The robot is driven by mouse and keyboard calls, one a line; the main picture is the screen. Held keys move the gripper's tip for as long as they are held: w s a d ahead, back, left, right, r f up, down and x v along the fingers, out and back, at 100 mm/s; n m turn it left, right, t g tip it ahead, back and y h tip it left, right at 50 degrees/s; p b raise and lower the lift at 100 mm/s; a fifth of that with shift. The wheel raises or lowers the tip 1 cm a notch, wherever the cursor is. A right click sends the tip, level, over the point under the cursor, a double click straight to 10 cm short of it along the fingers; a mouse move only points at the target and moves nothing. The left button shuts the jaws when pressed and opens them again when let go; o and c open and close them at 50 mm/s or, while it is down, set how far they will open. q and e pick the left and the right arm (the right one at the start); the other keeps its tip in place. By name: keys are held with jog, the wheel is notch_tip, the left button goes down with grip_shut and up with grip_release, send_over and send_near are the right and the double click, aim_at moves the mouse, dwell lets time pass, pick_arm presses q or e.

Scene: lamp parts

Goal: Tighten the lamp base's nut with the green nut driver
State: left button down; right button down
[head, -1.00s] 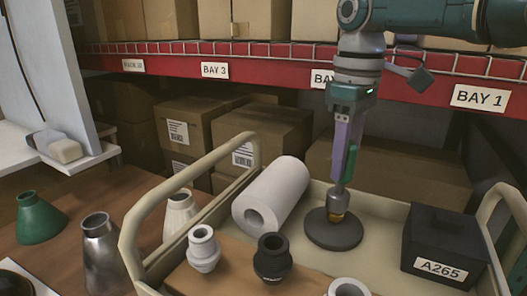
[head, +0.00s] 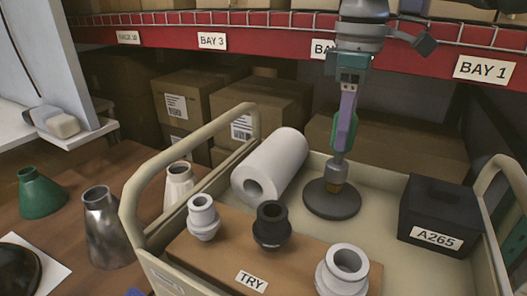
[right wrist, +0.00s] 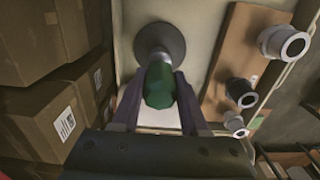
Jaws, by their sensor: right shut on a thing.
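The exact fit of socket on nut is too small to tell. My right gripper (head: 345,128) is shut on the driver's green handle from above. In the right wrist view the handle (right wrist: 159,85) lies between the purple fingers and partly covers the disc (right wrist: 160,40). My left gripper is not in view.
A white roll (head: 270,165) lies left of the base, and a black box (head: 445,212) marked A265 stands right. A wooden board (head: 300,262) in front carries several lamp sockets. The cart's raised handles (head: 150,180) flank it. Boxes and a red shelf (head: 270,53) stand behind.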

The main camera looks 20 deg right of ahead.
jog(key=n, duration=0.7)
jog(key=shift+n+b, duration=0.3)
jog(key=shift+n, duration=0.9)
jog(key=n, duration=0.4)
jog(key=n+b, duration=0.1)
jog(key=n, duration=0.5)
jog(key=shift+w+n, duration=0.1)
jog(key=shift+n, duration=0.3)
jog(key=n, duration=0.3)
jog(key=shift+n, duration=0.4)
jog(key=n, duration=0.2)
jog(key=shift+n, duration=0.4)
jog(key=shift+r+m+p, duration=0.15)
jog(key=shift+m+p, duration=0.4)
jog(key=shift+m, duration=0.25)
jog(key=m+p, duration=0.1)
jog(key=m, duration=0.2)
jog(key=shift+m, duration=0.7)
jog(key=shift+f, duration=0.55)
